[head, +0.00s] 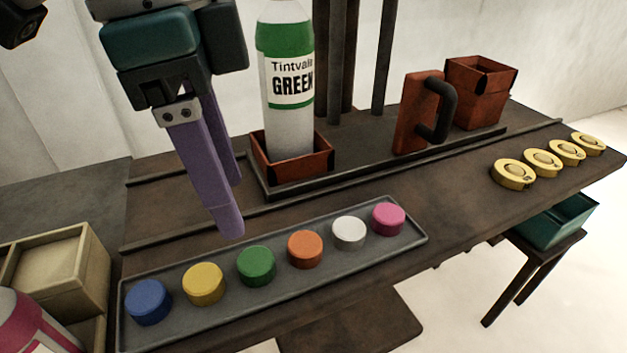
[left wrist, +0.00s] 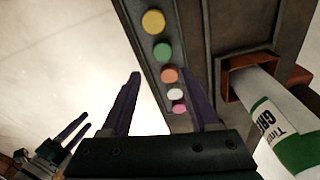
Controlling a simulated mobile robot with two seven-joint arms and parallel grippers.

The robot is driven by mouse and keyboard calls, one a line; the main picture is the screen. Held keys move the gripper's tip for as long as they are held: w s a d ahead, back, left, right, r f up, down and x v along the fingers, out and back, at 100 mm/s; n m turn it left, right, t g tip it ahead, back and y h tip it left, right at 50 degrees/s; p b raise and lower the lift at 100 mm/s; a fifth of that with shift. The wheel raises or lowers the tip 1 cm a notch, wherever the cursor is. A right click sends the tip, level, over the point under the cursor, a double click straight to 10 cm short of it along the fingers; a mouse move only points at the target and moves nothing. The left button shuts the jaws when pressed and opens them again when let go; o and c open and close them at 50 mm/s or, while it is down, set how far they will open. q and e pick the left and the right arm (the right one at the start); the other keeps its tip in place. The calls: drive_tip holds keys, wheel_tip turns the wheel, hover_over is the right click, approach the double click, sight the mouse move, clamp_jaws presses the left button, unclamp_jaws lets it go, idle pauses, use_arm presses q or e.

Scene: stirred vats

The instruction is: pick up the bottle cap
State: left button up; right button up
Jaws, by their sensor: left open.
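A grey tray (head: 405,236) holds several caps in a row: blue (head: 148,301), yellow (head: 204,283), green (head: 256,265), orange (head: 305,249), white (head: 349,232) and pink (head: 388,218). A white bottle (head: 290,125) labelled GREEN stands upright in a red holder (head: 290,165); its top is cut off. My left gripper (head: 234,206) is open and empty, above and behind the tray near the green cap. In the left wrist view, all but the blue cap show beyond the fingers (left wrist: 161,76). A small gripper, likely my right (left wrist: 78,129), shows at lower left; its opening is unclear.
Dark posts (head: 382,60), a red block with a black handle (head: 418,112) and a red box (head: 480,92) stand behind. Several yellow discs (head: 513,174) lie at the right edge. A beige box (head: 75,275) and a pink-and-white object (head: 28,325) are at left.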

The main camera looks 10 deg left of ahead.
sight(255, 260)
use_arm(q)
drive_tip(key=f+b, duration=0.1)
drive_tip(key=f, duration=0.2)
drive_tip(key=f+b, duration=0.1)
drive_tip(key=f, duration=0.2)
drive_tip(key=f+b, duration=0.1)
drive_tip(key=f, duration=0.2)
drive_tip(key=shift+w+d+f, duration=0.35)
drive_tip(key=shift+w+f, duration=0.05)
clamp_jaws()
